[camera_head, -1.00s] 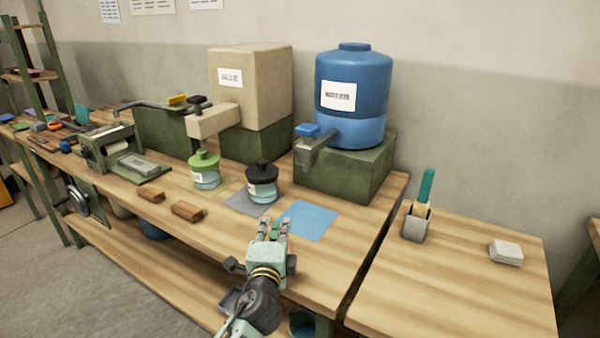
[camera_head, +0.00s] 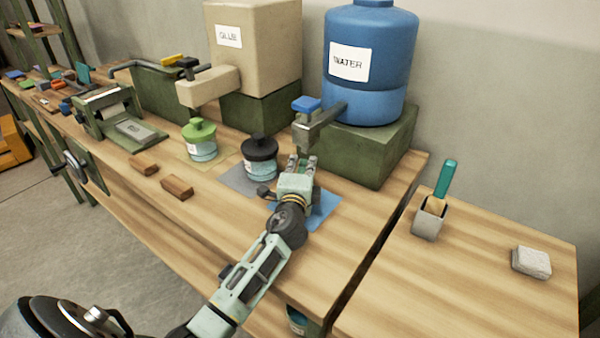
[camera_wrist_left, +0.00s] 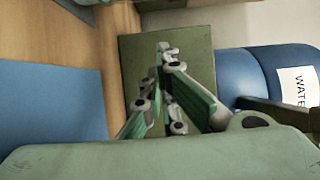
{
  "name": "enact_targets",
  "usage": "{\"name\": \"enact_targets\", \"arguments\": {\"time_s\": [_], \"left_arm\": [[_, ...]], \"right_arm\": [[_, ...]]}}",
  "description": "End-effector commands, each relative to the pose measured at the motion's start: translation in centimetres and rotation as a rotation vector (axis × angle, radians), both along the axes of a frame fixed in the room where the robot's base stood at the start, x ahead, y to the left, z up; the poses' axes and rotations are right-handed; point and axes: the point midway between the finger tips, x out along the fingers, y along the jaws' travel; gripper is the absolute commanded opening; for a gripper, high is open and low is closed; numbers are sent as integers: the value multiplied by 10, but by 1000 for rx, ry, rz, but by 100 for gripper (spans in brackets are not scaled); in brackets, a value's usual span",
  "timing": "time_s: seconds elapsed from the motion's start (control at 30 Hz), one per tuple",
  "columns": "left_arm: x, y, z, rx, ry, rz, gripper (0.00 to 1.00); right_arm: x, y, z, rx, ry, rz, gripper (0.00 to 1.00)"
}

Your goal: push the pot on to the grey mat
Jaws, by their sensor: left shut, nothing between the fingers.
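A clear pot with a black lid (camera_head: 259,156) stands upright at the back right of the grey mat (camera_head: 236,180). How much of its base is on the mat is hard to tell. My left gripper (camera_head: 303,160) is shut and empty. It is just right of this pot, over the blue mat (camera_head: 322,209), with a small gap seeming to separate them. In the left wrist view its fingertips (camera_wrist_left: 166,48) are together, and the pot is not in view. Another pot with a green lid (camera_head: 201,141) stands on a tan mat further left. My right gripper is not in view.
The blue water tank (camera_head: 368,85), its tap (camera_head: 318,127) and its green stand (camera_head: 372,153) are close behind my left gripper. The glue box (camera_head: 250,50) has a spout behind the pots. Two wooden blocks (camera_head: 177,187) (camera_head: 145,163) lie front left.

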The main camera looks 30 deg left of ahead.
Motion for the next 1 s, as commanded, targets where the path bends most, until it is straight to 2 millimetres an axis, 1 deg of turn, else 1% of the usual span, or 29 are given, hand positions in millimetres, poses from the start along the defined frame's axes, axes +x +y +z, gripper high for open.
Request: {"name": "enact_targets", "arguments": {"time_s": [0.03, 0.13, 0.2, 0.4, 0.53, 0.87, 1.0], "left_arm": [[10, 4, 1, 2, -1, 1, 0], [25, 11, 1, 1, -1, 2, 0], [12, 20, 2, 3, 3, 2, 0], [-2, 35, 1, 1, 0, 0, 0], [-6, 38, 0, 1, 0, 0, 0], [-7, 39, 0, 1, 0, 0, 0], [-16, 50, 0, 1, 2, 1, 0]], "right_arm": [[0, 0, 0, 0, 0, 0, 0], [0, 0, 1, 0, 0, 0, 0], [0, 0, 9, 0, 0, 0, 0], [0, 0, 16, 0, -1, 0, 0], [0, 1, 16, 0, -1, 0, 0], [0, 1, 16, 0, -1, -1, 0], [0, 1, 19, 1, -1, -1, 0]]}}
